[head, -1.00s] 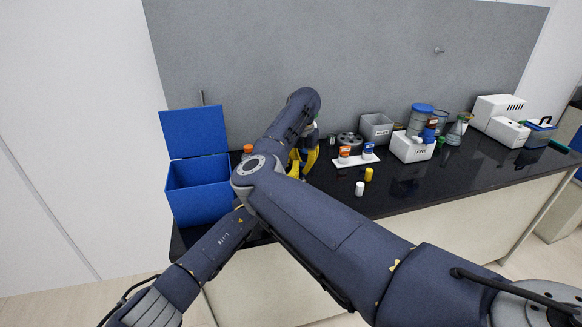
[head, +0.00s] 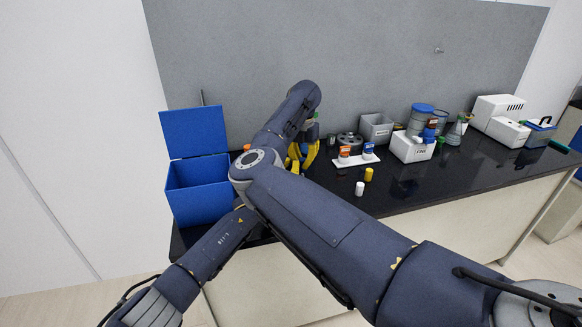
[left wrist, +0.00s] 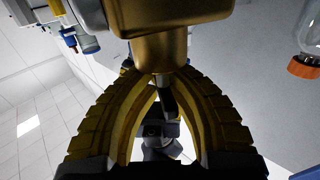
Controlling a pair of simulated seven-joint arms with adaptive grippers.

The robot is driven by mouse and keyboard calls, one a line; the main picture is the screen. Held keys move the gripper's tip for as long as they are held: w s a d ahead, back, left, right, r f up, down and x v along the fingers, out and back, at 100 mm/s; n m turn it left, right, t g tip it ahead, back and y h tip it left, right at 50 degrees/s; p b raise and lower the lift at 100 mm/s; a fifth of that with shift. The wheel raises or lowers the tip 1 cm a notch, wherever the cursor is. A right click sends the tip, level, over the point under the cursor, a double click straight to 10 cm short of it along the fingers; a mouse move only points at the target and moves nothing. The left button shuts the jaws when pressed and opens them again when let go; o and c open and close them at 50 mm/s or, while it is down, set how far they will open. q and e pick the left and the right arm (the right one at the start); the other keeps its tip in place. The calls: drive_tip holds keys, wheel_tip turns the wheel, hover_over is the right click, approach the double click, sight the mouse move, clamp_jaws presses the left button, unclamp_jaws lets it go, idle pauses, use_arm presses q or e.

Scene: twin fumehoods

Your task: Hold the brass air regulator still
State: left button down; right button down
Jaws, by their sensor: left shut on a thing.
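The brass air regulator (left wrist: 160,45) shows at the top of the left wrist view as a large brass body with a narrower neck. My left gripper (left wrist: 162,80) has its yellow fingers closed together on that neck, and a dark piece shows between them. In the head view, my crossing arm hides most of the left gripper and I cannot make out the regulator. Yellow fingers (head: 312,155) show there beside the arm, above the bench. I cannot tell which gripper they belong to, or how my right gripper's jaws stand.
An open blue bin (head: 198,202) stands at the bench's left end. An orange-capped flask (left wrist: 304,66) is close to the left gripper. A white tray (head: 345,162) with small bottles, two loose vials and a grey box (head: 376,128) are to the right. The front right bench is clear.

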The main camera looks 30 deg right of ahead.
idle(0.3)
drive_tip(key=shift+r, duration=3.5)
use_arm(q)
drive_tip(key=c, duration=1.4)
unclamp_jaws()
drive_tip(key=shift+c, duration=0.2)
drive_tip(key=v, duration=1.2)
